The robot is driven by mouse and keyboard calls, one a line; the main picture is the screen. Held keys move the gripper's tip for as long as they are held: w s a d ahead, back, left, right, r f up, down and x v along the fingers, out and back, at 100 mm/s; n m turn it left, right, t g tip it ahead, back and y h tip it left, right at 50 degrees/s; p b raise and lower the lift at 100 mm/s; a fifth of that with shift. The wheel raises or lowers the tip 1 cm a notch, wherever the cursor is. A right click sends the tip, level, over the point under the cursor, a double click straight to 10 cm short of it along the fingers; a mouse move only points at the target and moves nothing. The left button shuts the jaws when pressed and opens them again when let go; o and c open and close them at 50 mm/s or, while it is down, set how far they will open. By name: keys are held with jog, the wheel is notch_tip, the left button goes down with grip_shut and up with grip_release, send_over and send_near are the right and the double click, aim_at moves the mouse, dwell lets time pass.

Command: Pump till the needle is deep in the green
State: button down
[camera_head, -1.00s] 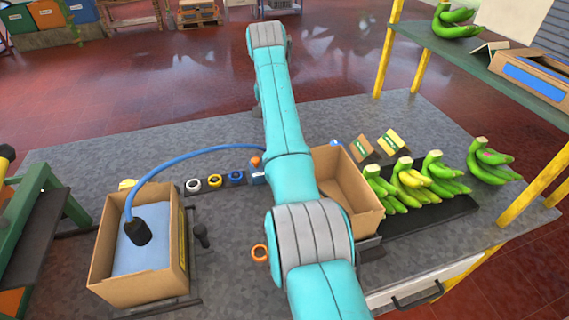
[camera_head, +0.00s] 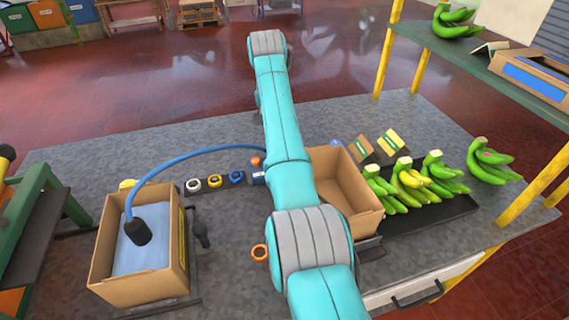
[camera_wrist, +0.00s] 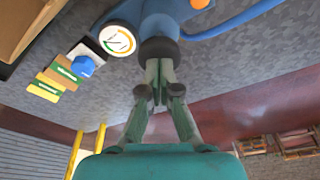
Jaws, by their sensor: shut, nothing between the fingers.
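In the wrist view my gripper (camera_wrist: 158,72) is shut and empty. Its fingertips are at the dark round cap (camera_wrist: 159,50) of a blue pump body (camera_wrist: 158,14); whether they touch it I cannot tell. A round white gauge (camera_wrist: 118,40) with a coloured arc, green in part, sits beside the pump. Its needle is too small to read surely. In the head view my arm hides the gripper and most of the pump.
A blue hose (camera_head: 190,155) runs from behind my arm to a dark nozzle (camera_head: 138,232) in the left cardboard box (camera_head: 184,240). Another box (camera_head: 355,185) stands right of my arm, beside bananas (camera_head: 410,180). A blue knob (camera_wrist: 83,66) sits near the gauge.

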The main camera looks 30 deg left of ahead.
jog(key=shift+f, duration=0.45)
jog(key=shift+w+v, duration=0.15)
jog(key=shift+v, duration=0.7)
jog(key=shift+w+v, duration=0.2)
jog(key=shift+v, duration=0.65)
jog(key=shift+a+r, duration=0.1)
jog(key=shift+r, duration=0.15)
jog(key=w+v, duration=0.1)
jog(key=v, duration=0.6)
jog(key=shift+a+r, duration=0.25)
jog(key=shift+r, duration=0.15)
jog(key=shift+w, duration=0.15)
